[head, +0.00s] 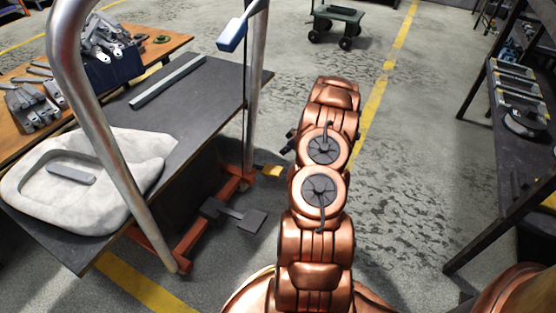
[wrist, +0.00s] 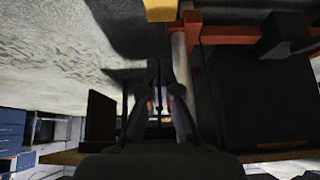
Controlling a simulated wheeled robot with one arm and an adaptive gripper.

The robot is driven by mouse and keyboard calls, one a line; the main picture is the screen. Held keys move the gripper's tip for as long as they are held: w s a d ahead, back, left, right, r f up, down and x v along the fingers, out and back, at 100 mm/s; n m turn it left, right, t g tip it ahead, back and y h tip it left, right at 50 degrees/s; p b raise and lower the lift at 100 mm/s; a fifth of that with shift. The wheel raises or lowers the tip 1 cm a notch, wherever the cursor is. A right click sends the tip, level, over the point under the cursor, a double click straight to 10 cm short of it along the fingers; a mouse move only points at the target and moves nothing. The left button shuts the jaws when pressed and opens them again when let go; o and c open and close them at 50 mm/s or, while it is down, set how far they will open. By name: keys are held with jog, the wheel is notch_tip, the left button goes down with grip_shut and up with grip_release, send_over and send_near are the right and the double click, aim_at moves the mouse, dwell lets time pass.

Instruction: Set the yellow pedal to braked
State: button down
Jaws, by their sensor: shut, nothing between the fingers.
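The yellow pedal (head: 271,171) sticks out low from the right end of the orange-red cart base, just left of my copper arm in the head view. In the wrist view it is the yellow block (wrist: 160,9) at the top edge, partly cut off. My gripper (wrist: 159,72) points towards it with its fingers together and empty. A gap shows between the fingertips and the pedal; I cannot tell its depth. My gripper is mostly hidden behind my arm in the head view. The pedal's setting is hard to read.
The cart has a dark deck (head: 200,105), a steel handle frame (head: 78,75) and a blue-ended lever (head: 232,33). A dark pedal (head: 241,216) lies low in front of the orange-red base (head: 160,245). A grey moulded tray (head: 110,208) overhangs the deck. Floor right of my arm is clear.

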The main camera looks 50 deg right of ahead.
jog(key=b, duration=0.2)
send_over(271, 169)
jog(key=s, duration=0.1)
jog(key=f, duration=0.8)
jog(key=shift+s+d, duration=0.2)
jog(key=shift+d, duration=0.1)
notch_tip(271, 169, down, 2)
jog(key=shift+s+d+f+b, duration=0.1)
jog(key=shift+s+f+b, duration=0.05)
jog(key=shift+b, duration=0.25)
jog(key=shift+s+f, duration=0.15)
jog(key=shift+f, duration=0.65)
